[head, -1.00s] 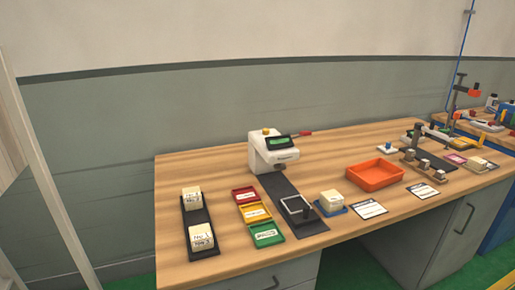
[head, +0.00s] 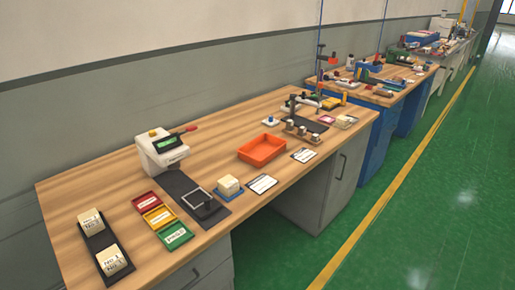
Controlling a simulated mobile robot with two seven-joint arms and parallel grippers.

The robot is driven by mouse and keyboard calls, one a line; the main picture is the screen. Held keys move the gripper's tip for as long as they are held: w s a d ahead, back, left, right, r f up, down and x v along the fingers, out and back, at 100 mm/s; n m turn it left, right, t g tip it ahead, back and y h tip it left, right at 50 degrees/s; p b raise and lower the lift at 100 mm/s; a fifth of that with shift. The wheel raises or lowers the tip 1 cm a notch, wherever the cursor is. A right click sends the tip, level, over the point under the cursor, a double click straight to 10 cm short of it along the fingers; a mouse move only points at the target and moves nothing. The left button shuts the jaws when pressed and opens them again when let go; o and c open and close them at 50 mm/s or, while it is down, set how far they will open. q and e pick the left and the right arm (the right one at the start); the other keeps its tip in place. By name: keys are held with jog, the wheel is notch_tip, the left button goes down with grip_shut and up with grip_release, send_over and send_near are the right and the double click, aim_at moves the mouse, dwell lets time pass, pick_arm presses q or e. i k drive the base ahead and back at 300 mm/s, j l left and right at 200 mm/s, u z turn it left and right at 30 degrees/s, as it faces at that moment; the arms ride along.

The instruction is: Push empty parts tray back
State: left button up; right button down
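An orange tray (head: 262,150) sits on the wooden workbench (head: 95,187), right of its middle. It looks empty and stands a little back from the front edge. Labelled cards (head: 262,184) lie in front of it and to its right. Neither of my grippers shows in the head view.
A white machine (head: 160,150) with a dark mat stands left of the tray. Red, yellow and green trays (head: 158,217) and a black holder with blocks (head: 103,245) lie further left. A small fixture (head: 302,125) stands right. Bare wood lies behind the orange tray.

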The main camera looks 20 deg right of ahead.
aim_at(259, 152)
jog(key=i+l+u, duration=0.15)
jog(key=l+u, duration=0.25)
jog(key=l, duration=0.7)
jog(key=l+u, duration=0.4)
jog(key=l, duration=0.75)
